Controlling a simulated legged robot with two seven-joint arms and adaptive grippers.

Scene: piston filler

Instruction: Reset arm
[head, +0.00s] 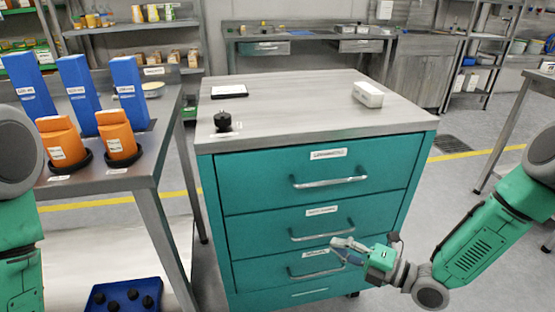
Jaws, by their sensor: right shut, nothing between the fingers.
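My right gripper (347,247) is in front of the lower drawers of the teal drawer cabinet (262,184). Its fingers are shut with nothing held, and they overlap the third drawer's handle (315,271) in the view. I cannot tell whether they touch it. My right arm (478,238) comes in from the right edge and is bent low. Part of my left arm (18,215) shows at the left edge. My left gripper is out of view. All the drawers look closed.
On the cabinet top lie a black knob-like part (223,122), a dark flat tablet (229,91) and a white box (368,94). A table at left holds blue bins (80,90) and orange containers (116,135). A blue crate (98,294) sits below. Floor at right is clear.

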